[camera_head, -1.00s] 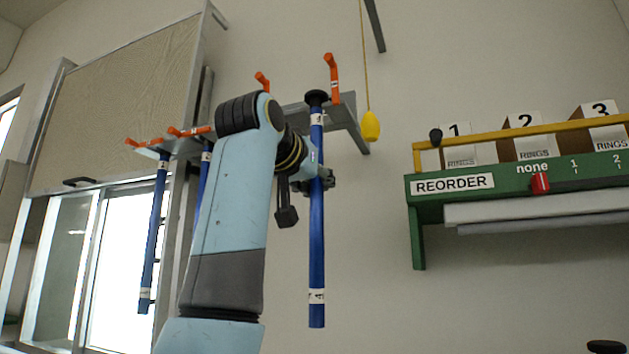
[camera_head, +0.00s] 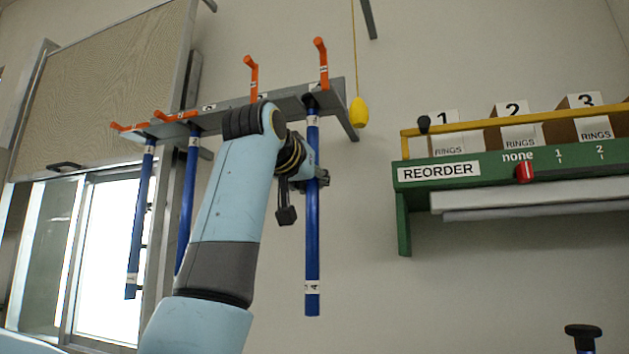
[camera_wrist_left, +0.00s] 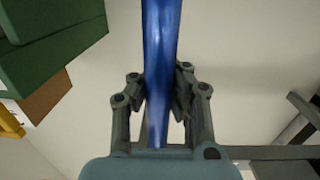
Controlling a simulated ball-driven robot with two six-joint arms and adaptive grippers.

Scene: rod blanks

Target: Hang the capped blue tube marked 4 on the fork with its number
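My left gripper (camera_head: 316,181) is shut on the upper part of a blue tube (camera_head: 312,235), which hangs upright. A white label marked 4 (camera_head: 312,287) is near its lower end. Its dark cap (camera_head: 309,102) is at the grey rack (camera_head: 283,108), below the right-hand orange prong (camera_head: 322,62); I cannot tell whether it rests on the fork. In the left wrist view the blue tube (camera_wrist_left: 160,50) runs between both fingers (camera_wrist_left: 160,92). My right gripper is not in view.
Two other blue tubes, left (camera_head: 140,220) and nearer (camera_head: 188,190), hang from the rack's left part. A yellow pull (camera_head: 358,112) hangs on a cord right of the rack. A green REORDER shelf (camera_head: 480,170) is at right. A dark round-topped object (camera_head: 583,332) shows at bottom right.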

